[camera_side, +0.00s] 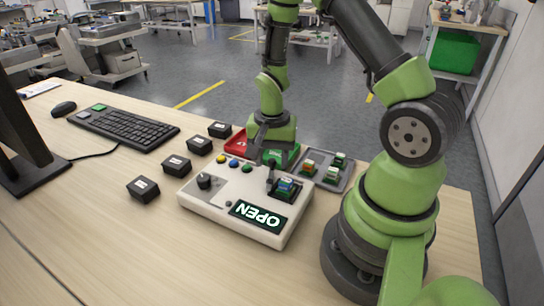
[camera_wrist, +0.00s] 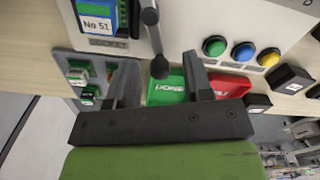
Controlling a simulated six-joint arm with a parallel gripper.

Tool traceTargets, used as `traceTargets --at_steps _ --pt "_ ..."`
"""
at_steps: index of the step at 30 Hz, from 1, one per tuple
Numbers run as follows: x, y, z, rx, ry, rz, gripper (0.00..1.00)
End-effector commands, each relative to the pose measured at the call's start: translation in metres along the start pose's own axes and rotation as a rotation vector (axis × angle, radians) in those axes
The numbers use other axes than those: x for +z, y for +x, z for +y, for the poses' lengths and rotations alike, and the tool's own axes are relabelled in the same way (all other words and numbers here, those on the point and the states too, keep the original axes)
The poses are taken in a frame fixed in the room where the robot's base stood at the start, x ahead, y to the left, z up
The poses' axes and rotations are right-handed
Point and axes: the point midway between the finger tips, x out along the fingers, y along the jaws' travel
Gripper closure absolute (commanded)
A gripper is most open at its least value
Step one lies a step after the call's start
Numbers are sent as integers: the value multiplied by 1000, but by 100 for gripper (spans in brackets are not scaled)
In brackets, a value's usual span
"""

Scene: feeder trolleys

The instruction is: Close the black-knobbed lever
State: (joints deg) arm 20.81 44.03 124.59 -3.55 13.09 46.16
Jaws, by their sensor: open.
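The pale control box (camera_side: 215,205) sits on the table, its lit display (camera_side: 257,216) reading OPEN. A socket on its right side holds a blue-labelled module, marked "No 51" or similar in the wrist view (camera_wrist: 97,20). The lever (camera_wrist: 153,30) stands beside the module as a thin grey rod with a black knob (camera_wrist: 160,68) at its end. My gripper (camera_wrist: 160,60) is open, with one finger on each side of the knob and visible space between; I see no contact. In the side view my gripper (camera_side: 265,148) is over the box's far edge and partly hides the lever.
A green tray (camera_wrist: 167,88) and a red tray (camera_wrist: 230,84) lie behind the box. A grey tray (camera_side: 329,182) holds several modules. Several small black boxes (camera_side: 143,189) stand left of the control box. A keyboard (camera_side: 125,128) and a monitor are further left. The front table is clear.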

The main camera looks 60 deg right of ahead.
Motion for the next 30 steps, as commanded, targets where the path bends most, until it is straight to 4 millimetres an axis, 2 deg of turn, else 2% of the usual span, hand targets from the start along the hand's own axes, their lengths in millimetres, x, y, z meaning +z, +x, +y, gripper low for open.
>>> traceTargets --at_steps 3,9,20,30 --pt "0 0 0 0 0 0 56" --pt "0 0 0 0 0 0 100" --pt "0 0 -2 0 -43 0 100" --pt "2 0 -12 0 -271 -2 100"
